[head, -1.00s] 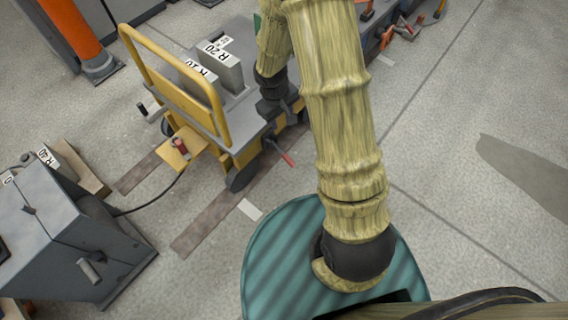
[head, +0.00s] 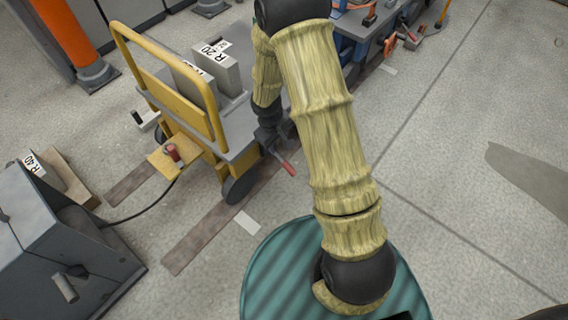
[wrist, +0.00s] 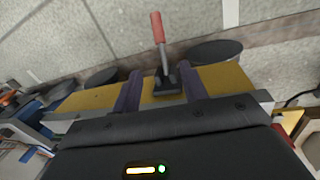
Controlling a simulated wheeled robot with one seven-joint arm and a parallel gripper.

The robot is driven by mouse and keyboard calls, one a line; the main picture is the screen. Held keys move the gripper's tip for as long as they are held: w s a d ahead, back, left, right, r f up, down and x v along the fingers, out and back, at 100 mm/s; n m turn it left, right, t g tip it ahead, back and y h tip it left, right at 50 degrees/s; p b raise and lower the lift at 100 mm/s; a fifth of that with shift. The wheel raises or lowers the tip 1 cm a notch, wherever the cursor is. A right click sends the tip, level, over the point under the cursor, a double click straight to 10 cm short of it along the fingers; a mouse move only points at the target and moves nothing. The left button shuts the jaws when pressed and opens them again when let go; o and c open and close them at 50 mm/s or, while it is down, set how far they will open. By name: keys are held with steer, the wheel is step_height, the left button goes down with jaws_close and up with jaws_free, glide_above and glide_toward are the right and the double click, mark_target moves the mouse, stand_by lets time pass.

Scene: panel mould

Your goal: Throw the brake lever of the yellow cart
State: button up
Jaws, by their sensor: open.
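The yellow cart (head: 216,152) has a grey deck, a yellow push handle and dark wheels. Its brake lever (head: 288,168), with a red grip, sticks out from the cart's side. In the wrist view the lever (wrist: 157,30) points up and away on a grey shaft from a dark base on the yellow side panel. My gripper (wrist: 160,88) is open, its two dark fingers on either side of the lever's base in that view. The red grip lies beyond the fingertips. I cannot tell whether the fingers touch anything. In the head view my gripper (head: 269,138) is at the deck edge, close to the lever.
Grey labelled blocks (head: 215,68) stand on the deck. A grey cabinet (head: 58,235) is at left, with a cable running to the cart. An orange post (head: 68,35) stands behind. A blue cart with tools (head: 370,28) is at the back. Floor at right is clear.

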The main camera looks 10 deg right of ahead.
mark_target(284, 161)
steer(key=f+b, duration=0.2)
steer(key=f, duration=0.3)
steer(key=w+d+f+b, duration=0.1)
steer(key=f+b, duration=0.2)
steer(key=f, duration=0.2)
steer(key=d+f+b, duration=0.1)
steer(key=f+b, duration=0.2)
steer(key=f, duration=0.2)
steer(key=shift+w+d+f, duration=0.15)
jaws_close()
